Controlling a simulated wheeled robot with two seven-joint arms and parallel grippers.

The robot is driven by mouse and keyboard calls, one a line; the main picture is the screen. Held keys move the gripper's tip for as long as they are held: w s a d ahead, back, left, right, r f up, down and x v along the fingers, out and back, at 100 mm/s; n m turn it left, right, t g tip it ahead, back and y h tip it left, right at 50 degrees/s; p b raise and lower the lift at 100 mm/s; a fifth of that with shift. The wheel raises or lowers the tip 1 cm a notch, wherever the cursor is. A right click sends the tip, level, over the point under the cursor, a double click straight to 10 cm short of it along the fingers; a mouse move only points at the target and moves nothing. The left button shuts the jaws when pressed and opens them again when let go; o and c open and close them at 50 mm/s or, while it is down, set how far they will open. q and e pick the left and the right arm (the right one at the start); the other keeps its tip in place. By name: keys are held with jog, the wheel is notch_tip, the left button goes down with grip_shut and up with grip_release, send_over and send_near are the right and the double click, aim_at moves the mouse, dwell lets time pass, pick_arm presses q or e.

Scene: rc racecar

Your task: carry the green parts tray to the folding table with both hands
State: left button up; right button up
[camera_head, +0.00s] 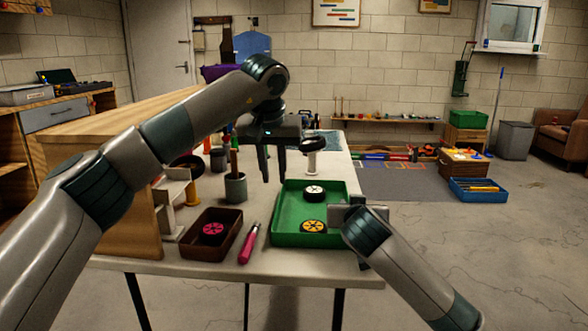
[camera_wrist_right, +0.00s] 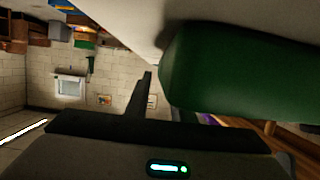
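The green parts tray (camera_head: 283,240) lies flat on a light-topped table (camera_head: 190,268) with thin dark legs; I cannot tell if this is the folding table. The tray holds a white-hubbed wheel (camera_head: 314,192) and a yellow-hubbed wheel (camera_head: 313,226). My left gripper (camera_head: 273,178) points down above the tray's far left corner, fingers apart and empty. My right gripper (camera_head: 346,216) is at the tray's right side, its fingers mostly hidden in the head view. In the right wrist view the tray (camera_wrist_right: 235,75) fills the right side, close beside one dark finger (camera_wrist_right: 139,100); the other finger is hidden.
Left of the tray are a pink-handled tool (camera_head: 249,244), a brown box (camera_head: 190,240) with a pink-hubbed wheel, and a grey cup (camera_head: 235,187) of tools. A wooden cabinet (camera_head: 125,200) borders the table's left. Open floor (camera_head: 480,235) lies to the right.

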jog(key=v, duration=1.1)
